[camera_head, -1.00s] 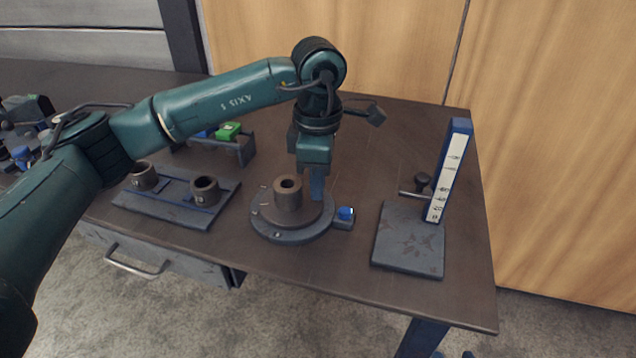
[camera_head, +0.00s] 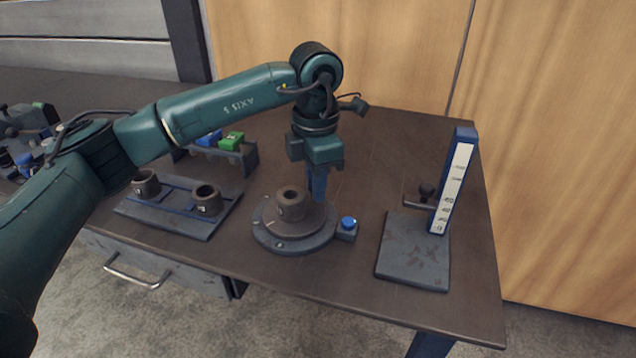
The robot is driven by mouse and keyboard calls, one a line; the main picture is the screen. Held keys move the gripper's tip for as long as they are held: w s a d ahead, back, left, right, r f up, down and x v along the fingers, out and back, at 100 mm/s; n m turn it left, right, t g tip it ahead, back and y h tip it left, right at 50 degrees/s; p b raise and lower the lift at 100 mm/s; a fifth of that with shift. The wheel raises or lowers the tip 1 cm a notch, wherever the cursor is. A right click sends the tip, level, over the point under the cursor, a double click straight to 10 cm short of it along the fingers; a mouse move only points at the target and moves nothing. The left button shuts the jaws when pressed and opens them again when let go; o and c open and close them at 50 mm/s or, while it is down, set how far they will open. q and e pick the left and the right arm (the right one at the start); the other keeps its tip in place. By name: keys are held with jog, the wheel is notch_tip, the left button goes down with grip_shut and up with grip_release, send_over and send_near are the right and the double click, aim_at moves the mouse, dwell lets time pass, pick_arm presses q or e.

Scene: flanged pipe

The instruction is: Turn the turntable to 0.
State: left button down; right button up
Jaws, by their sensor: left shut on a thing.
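The turntable (camera_head: 293,245) is a round grey disc with small pale marks on its rim, near the front middle of the table. A short brown flanged pipe (camera_head: 291,207) stands upright on it. A small block with a blue button (camera_head: 348,223) adjoins the turntable's right side. My left gripper (camera_head: 318,196) points down just behind and right of the pipe. Its blue fingers are shut at the turntable's far right part; the exact grip point is partly hidden. The numbers on the turntable are too small to read. My right gripper is not in view.
A grey plate (camera_head: 170,217) with two brown pipe pieces lies left of the turntable. A rack (camera_head: 245,157) with blue and green blocks stands behind it. At right, a height gauge (camera_head: 452,185) with a white scale stands on a grey base. Table is clear behind the turntable.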

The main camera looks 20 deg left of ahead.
pick_arm(q)
jog(key=shift+w+a+r+n, duration=0.1)
jog(key=shift+w+a+n, duration=0.2)
jog(key=shift+n, duration=0.65)
jog(key=shift+w+a+n, duration=0.1)
jog(key=shift+a+n, duration=0.3)
jog(key=shift+n, duration=0.55)
jog(key=shift+w+a+n, duration=0.1)
jog(key=shift+a+n, duration=0.2)
jog(key=shift+n, duration=0.4)
jog(key=shift+a+n, duration=0.25)
jog(key=shift+n, duration=0.45)
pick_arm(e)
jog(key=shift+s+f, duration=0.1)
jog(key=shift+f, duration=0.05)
pick_arm(q)
jog(key=shift+a+n, duration=0.1)
jog(key=shift+n, duration=0.3)
jog(key=c, duration=1.4)
grip_release()
jog(key=shift+o, duration=0.2)
notch_tip(320, 180, up, 13)
jog(key=p, duration=0.1)
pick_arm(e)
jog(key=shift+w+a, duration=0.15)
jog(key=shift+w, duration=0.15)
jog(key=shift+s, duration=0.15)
